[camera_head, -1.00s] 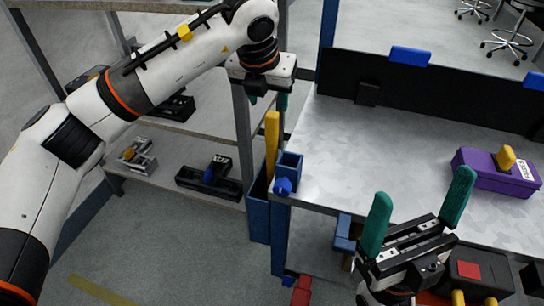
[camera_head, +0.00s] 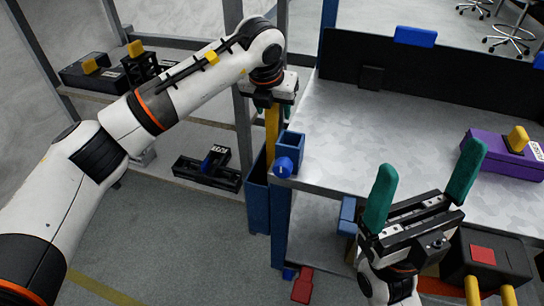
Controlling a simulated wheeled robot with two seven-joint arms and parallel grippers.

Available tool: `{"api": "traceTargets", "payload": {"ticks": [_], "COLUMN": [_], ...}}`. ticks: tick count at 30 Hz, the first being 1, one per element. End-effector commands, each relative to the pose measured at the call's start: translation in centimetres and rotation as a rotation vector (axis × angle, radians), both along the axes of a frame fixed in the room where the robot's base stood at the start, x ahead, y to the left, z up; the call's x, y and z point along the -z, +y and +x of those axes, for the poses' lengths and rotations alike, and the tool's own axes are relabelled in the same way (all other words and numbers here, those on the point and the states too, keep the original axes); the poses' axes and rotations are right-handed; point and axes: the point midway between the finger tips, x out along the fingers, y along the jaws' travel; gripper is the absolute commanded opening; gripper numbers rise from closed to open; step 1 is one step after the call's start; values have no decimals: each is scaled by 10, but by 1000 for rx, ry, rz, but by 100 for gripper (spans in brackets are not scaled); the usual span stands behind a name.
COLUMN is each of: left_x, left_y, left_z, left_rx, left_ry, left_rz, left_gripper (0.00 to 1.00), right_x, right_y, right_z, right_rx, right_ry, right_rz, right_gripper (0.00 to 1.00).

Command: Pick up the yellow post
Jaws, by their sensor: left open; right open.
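The yellow post (camera_head: 272,128) stands upright, its lower part inside a tall blue holder (camera_head: 259,200) beside the workbench corner. My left gripper (camera_head: 272,108) points down over the top of the post. The jaws are open; whether a finger touches the post I cannot tell. My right gripper (camera_head: 424,187) is open and empty, with its green fingers pointing up in front of the workbench.
The grey workbench (camera_head: 350,140) has a small blue box (camera_head: 290,145) at its near left corner. A purple case (camera_head: 500,155) with a yellow handle lies on the bench at right. A shelf rack (camera_head: 190,120) with dark devices stands behind my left arm.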

Motion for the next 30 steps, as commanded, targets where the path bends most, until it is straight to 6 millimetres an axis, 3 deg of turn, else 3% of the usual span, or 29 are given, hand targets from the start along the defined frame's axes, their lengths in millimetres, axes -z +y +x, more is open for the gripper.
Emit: {"api": "traceTargets", "payload": {"ticks": [4, 12, 13, 23, 30], "left_x": [-1, -1, -1, -6, -34], "left_y": [0, 0, 0, 0, 0], "left_z": [0, 0, 0, 0, 0], "left_rx": [0, 0, 0, 0, 0], "left_ry": [0, 0, 0, -3, -6], "left_rz": [0, 0, 0, -2, -2], "left_gripper": [52, 8, 6, 6, 6], "right_x": [-1, 0, 0, -2, -1], "right_y": [0, 0, 0, 0, -1], "right_z": [0, 0, 0, -1, -3], "right_rx": [0, 0, 0, -1, -2], "right_ry": [1, 1, 1, 0, 30], "right_rz": [0, 0, 0, 0, 4], "right_gripper": [91, 91, 91, 91, 91]}}
